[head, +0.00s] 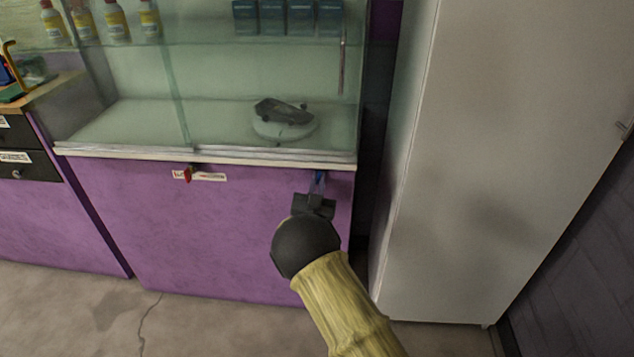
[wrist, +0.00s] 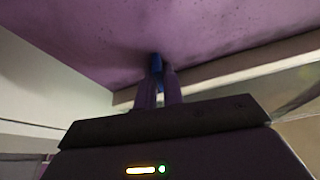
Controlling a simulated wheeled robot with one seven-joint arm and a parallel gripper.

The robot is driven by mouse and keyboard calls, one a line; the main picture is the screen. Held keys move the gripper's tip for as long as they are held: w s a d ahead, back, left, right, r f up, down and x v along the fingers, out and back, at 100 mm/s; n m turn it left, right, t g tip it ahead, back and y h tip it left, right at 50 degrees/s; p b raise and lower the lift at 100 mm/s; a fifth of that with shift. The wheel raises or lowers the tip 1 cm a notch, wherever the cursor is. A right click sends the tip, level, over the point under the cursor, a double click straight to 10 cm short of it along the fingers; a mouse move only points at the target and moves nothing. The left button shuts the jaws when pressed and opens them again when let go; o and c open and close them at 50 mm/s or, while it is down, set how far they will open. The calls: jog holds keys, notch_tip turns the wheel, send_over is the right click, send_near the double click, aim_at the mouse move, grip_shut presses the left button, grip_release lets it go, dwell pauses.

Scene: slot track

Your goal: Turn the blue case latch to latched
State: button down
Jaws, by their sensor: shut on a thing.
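The blue case latch (head: 319,181) is on the purple front of the glass display case, just under its right end of the sill. My gripper (head: 317,192) reaches up to it and is shut on it. In the wrist view the blue latch (wrist: 157,66) shows between the two fingertips of my gripper (wrist: 158,84). Most of the latch is hidden by the fingers, so I cannot tell its exact angle. Any label beside it is hidden.
A red latch (head: 187,174) with a white label sits further left on the same purple front. The glass case (head: 130,80) holds a small skateboard (head: 282,110) on a round stand. A tall pale cabinet (head: 500,150) stands close on the right. Drawers (head: 25,165) are at the left.

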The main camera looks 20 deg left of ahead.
jog(key=shift+f+n+y, duration=0.25)
jog(key=shift+n+y, duration=0.65)
jog(key=shift+n, duration=0.7)
jog(key=c, duration=1.5)
grip_release()
jog(key=shift+r, duration=0.15)
jog(key=shift+s+d, duration=0.1)
jog(key=shift+s, duration=0.05)
jog(key=p+v, duration=0.1)
jog(key=v, duration=1.6)
jog(key=shift+s+r+p, duration=0.15)
jog(key=shift+p, duration=0.25)
